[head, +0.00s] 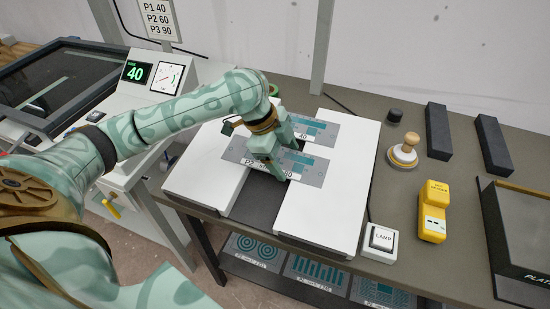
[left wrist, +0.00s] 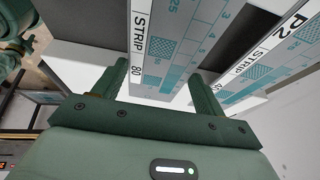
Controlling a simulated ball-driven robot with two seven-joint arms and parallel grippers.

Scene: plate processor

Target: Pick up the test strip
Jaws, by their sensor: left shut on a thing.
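My left gripper (head: 270,150) reaches down over the worktop from the upper left and is shut on the test strip. In the left wrist view a grey strip (left wrist: 176,45) marked "STRIP 80", with teal patches and numbers, lies between its two fingers (left wrist: 158,90). The fingers hide parts of it in the head view. A second strip (left wrist: 270,60) marked "P2" and "STRIP 40" lies to its right. In the head view a grey plate marked P2 (head: 305,170) lies under the gripper, and another grey plate (head: 318,128) lies behind it. My right gripper is not in view.
White panels (head: 310,215) flank a dark gap. To the right stand a LAMP button (head: 382,238), yellow device (head: 433,212), stamp (head: 403,152), dark bars (head: 438,132) and dark box (head: 520,235). A console (head: 150,75) stands left. Patterned plates (head: 315,270) lie on a lower shelf.

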